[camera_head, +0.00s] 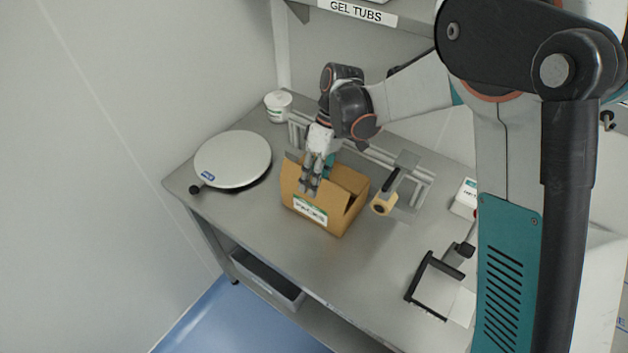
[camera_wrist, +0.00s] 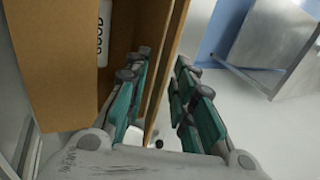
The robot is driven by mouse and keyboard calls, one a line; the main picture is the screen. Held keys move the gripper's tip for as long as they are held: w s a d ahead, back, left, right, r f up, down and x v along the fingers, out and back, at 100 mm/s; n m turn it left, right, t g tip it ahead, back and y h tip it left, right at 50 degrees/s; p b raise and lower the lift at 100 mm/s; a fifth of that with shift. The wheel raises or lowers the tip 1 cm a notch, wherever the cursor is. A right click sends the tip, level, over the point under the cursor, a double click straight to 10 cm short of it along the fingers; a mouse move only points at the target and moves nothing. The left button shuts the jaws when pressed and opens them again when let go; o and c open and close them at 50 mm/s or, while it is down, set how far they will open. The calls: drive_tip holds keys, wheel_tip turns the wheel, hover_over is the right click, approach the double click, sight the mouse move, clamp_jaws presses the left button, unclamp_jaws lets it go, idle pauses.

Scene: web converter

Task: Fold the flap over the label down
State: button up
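An open brown cardboard box (camera_head: 341,220) stands on the steel table, with a white and green label (camera_head: 310,210) on its front side. The front flap (camera_head: 291,177) above the label stands up, roughly in line with that side. My gripper (camera_head: 310,188) points down at the front flap's top edge. In the wrist view, my gripper (camera_wrist: 160,80) is open, with a thin cardboard panel (camera_wrist: 171,45), apparently this flap, between its fingers. One finger is on the inner side and one on the outer. I cannot tell if either touches it. The box's inside (camera_wrist: 60,60) is partly visible.
A round white turntable (camera_head: 232,158) is left of the box, with a white tub (camera_head: 278,105) behind. A metal rail (camera_head: 385,160) runs behind the box. A tape-roll tool (camera_head: 384,203) is close at the right. A black frame (camera_head: 428,285) lies farther right.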

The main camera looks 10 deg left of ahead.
clamp_jaws()
drive_tip(key=shift+w+d+f+g+y+b, duration=0.1)
drive_tip(key=shift+w+g+y+b, duration=0.2)
drive_tip(key=shift+g+b, duration=0.4)
unclamp_jaws()
